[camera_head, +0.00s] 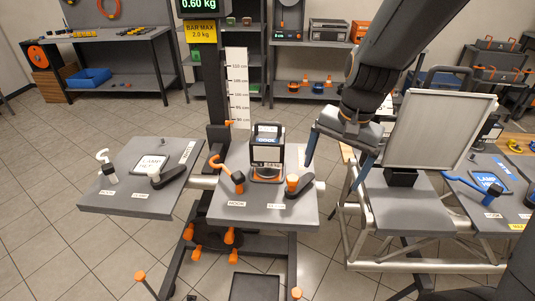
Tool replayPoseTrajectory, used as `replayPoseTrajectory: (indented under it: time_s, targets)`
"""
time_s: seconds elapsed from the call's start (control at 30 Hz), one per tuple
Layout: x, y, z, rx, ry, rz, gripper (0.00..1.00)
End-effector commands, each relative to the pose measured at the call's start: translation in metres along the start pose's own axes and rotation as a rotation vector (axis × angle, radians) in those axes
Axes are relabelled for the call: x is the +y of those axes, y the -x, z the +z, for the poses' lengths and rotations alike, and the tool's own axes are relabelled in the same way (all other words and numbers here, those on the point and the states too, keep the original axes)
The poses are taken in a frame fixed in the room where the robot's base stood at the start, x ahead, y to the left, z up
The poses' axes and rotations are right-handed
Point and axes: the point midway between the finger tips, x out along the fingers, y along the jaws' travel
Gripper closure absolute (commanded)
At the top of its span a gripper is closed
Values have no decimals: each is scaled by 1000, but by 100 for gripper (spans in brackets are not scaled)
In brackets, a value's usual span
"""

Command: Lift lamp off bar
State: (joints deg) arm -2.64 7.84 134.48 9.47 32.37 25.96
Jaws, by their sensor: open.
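My gripper (333,178) is open, pointing down between the middle grey tray and the right one, with nothing seen between its fingers. A black boxy unit (267,147) with a top handle and a weight label stands upright on an orange base on the middle tray, left of my gripper. A large pale framed panel (440,130) stands above a black mount on the right tray, right of my gripper. I cannot tell which of these is the lamp. A silver bar (203,182) shows between the left and middle trays.
An orange hook (226,169) and a black clamp with an orange knob (300,186) lie on the middle tray. A white ruler (238,88) and a display reading 0.60 kg (197,4) stand behind.

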Motion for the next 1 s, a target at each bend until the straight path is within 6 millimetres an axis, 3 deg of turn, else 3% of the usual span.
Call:
replayPoseTrajectory:
  time_s: [0.03, 0.2, 0.47, 0.7, 1.0]
  targets:
    - [-19, 14, -6, -19, -110, -16, 9]
    - [-67, 35, -19, -86, -427, -55, 9]
    - [-122, 54, -31, -177, -752, -83, 9]
    - [-159, 28, -43, -250, -962, -88, 9]
    - [-186, 7, -52, -307, -1101, -85, 9]
